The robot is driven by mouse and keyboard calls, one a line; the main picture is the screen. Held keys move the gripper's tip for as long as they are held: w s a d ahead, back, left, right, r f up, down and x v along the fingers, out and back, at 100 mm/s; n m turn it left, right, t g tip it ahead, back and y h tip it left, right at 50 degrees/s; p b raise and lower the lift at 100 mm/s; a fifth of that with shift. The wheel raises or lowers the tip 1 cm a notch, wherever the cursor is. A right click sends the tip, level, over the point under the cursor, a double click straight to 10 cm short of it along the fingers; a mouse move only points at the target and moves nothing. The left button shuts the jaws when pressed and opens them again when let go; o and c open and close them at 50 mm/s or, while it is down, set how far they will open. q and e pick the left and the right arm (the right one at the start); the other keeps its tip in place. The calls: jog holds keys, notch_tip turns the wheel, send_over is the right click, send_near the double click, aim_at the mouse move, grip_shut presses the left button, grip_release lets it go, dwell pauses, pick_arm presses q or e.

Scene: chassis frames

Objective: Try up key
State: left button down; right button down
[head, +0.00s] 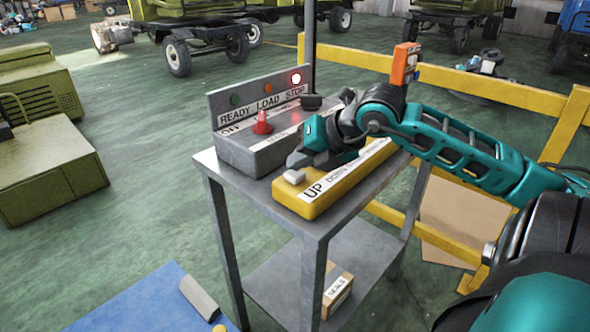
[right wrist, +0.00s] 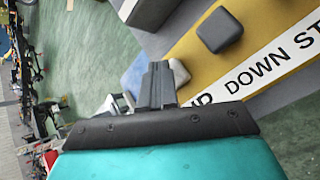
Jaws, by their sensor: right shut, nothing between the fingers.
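The yellow key box (head: 318,199) lies along the front of a grey metal table, with a white strip reading UP and DOWN. The pale up key (head: 294,176) is at its near left end, beside the word UP. My right gripper (head: 299,160) is shut and empty, its fingertips at or just above this key; I cannot tell whether they touch. In the right wrist view the shut fingers (right wrist: 157,70) partly hide the up key (right wrist: 179,72). A dark key (right wrist: 220,30) sits farther along the box. My left gripper is out of view.
A yellow rail (head: 480,83) runs behind the table. A carton (head: 338,290) sits on the lower shelf.

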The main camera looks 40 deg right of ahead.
aim_at(300, 174)
dwell(0.4)
jog(key=shift+r+p, duration=0.65)
jog(key=shift+r, duration=0.35)
notch_tip(300, 174, up, 5)
jog(key=p, duration=0.3)
dwell(0.7)
